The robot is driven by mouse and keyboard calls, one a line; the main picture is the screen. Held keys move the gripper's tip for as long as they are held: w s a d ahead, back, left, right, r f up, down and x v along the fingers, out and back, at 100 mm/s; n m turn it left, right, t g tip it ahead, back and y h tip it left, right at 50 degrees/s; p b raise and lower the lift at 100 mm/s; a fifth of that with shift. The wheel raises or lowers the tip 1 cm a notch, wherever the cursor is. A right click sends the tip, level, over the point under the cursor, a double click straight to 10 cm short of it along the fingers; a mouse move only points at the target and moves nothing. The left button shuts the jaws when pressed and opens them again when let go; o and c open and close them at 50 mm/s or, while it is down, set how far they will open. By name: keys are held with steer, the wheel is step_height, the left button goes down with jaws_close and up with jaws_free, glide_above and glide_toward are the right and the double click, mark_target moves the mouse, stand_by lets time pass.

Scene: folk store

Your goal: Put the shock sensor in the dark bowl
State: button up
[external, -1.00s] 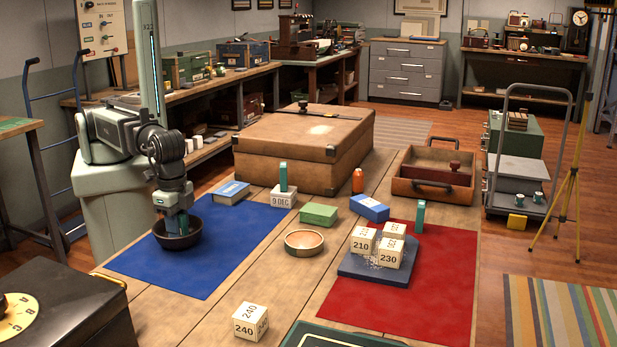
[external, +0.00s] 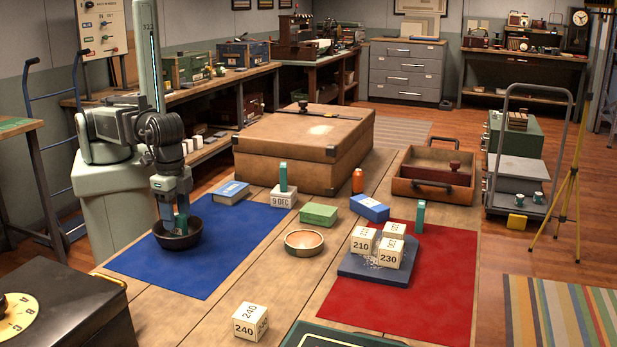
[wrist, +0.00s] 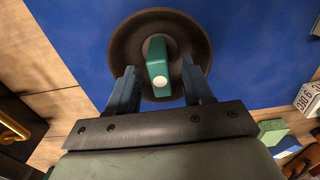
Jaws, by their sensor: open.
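The dark bowl (external: 178,241) stands on the blue mat at the left of the external view. A teal block with a pale round spot on its end, which I take for the shock sensor (external: 182,223), stands inside it. In the wrist view the sensor (wrist: 157,55) is near the middle of the bowl (wrist: 124,42). My gripper (external: 175,214) is over the bowl with its fingers spread on either side of the sensor. Gaps show between the sensor and both fingers in the wrist view. The sensor's lower end is hidden by the bowl wall in the external view.
Similar teal blocks stand on the 9 DEC block (external: 284,199) and on the red mat (external: 425,312). A blue book (external: 231,192) lies behind the bowl. A shallow wooden bowl (external: 304,243) stands to the right. The front of the blue mat (external: 185,275) is clear.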

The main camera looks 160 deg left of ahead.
mark_target(176, 214)
steer(key=shift+r, duration=4.15)
steer(key=shift+o, duration=0.4)
